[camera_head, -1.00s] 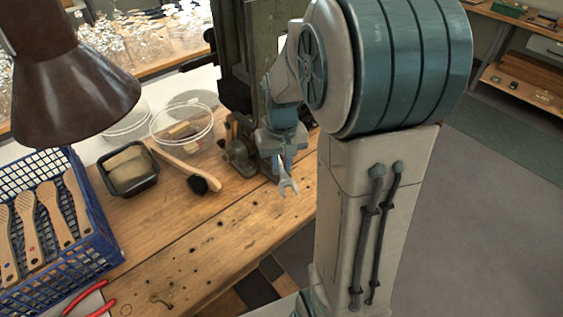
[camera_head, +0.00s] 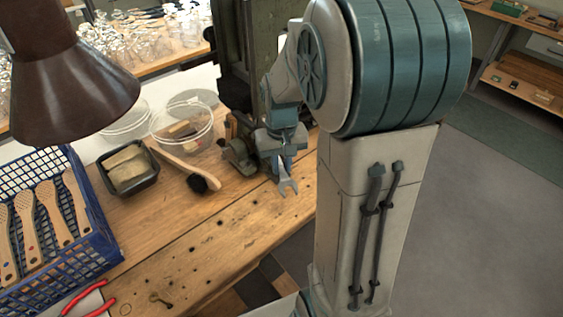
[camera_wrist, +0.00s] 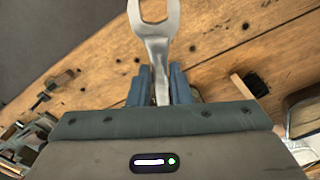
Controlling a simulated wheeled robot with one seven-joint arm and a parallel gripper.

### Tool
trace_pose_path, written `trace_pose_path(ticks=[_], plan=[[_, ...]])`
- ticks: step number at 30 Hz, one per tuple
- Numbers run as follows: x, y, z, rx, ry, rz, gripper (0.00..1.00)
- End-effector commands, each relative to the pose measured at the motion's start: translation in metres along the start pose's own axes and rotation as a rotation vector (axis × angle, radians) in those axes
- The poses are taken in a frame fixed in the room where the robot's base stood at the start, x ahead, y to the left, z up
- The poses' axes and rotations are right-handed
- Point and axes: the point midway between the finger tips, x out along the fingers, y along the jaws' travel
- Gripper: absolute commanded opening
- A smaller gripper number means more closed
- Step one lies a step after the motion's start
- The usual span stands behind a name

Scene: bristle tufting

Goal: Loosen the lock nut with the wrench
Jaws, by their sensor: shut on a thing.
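The wrench (camera_head: 288,185) is a silver open-ended spanner, held in my gripper (camera_head: 284,150) above the workbench with its forked end pointing down. In the wrist view the wrench (camera_wrist: 157,40) stands out between the two blue fingers of my gripper (camera_wrist: 158,85), which are shut on its shank. Its jaw is at the top edge of that view, over bare wood, with nothing in it. A dark green machine (camera_head: 238,70) stands behind my gripper, partly hidden by my arm. I cannot make out the lock nut in either view.
A wooden-handled brush (camera_head: 190,170) lies on the workbench (camera_head: 215,235). A black tray (camera_head: 129,168), clear bowls (camera_head: 182,128), a blue crate (camera_head: 95,250) of brush handles and red-handled pliers (camera_head: 85,298) are to the left. A brown lamp shade (camera_head: 75,90) hangs over the left side. The front bench surface is mostly clear.

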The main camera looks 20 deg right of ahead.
Motion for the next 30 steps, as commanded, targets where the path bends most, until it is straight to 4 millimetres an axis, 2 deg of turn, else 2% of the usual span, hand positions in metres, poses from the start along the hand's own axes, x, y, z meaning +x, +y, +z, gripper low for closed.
trace_pose_path(ticks=[30], plan=[[0.0089,0.0028,-0.0004,-0.016,0.001,0.0,0.0]])
